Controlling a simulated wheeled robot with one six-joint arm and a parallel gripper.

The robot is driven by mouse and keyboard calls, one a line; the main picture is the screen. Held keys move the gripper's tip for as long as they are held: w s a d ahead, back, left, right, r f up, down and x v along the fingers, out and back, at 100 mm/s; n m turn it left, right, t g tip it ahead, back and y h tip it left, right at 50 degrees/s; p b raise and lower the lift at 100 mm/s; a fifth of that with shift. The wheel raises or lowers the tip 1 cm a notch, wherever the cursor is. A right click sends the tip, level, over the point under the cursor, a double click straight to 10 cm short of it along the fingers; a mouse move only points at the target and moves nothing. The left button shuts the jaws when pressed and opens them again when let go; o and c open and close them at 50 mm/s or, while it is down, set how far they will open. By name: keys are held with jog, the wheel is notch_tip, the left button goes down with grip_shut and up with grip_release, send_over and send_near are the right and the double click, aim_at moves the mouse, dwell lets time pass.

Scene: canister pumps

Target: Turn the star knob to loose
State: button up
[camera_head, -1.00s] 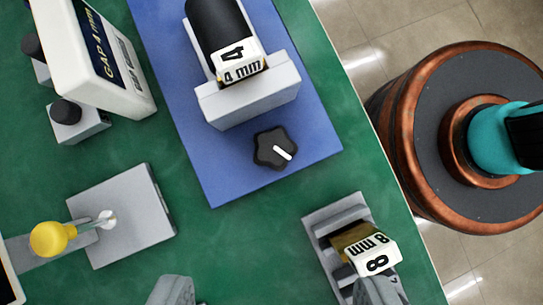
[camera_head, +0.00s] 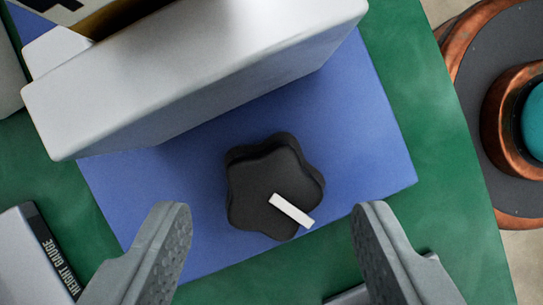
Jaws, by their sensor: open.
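The black star knob (camera_head: 262,196) sits on the blue mat (camera_head: 390,150), just in front of a light grey block. A white pointer line (camera_head: 291,210) on its face points to the lower right. My gripper (camera_head: 268,225) is open, with one grey finger at the lower left and one at the lower right. The knob shows between and a little beyond the fingertips, and I see no contact. No marking for loose or tight is visible around the knob.
The large grey block (camera_head: 200,75) stands close behind the knob. A height gauge (camera_head: 35,250) lies at the lower left. Green table (camera_head: 450,190) is clear at the right, up to its edge. A copper-rimmed round object (camera_head: 505,120) stands beyond that edge.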

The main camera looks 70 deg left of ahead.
jog(key=shift+x, duration=1.05)
jog(key=c, duration=1)
jog(key=shift+n, duration=0.4)
jog(key=n+t, duration=0.1)
jog(key=n, duration=0.1)
jog(key=shift+s+n, duration=0.15)
jog(key=shift+n, duration=0.25)
jog(key=shift+s+n+t, duration=0.15)
jog(key=shift+n+t, duration=0.85)
jog(key=shift+n, duration=0.9)
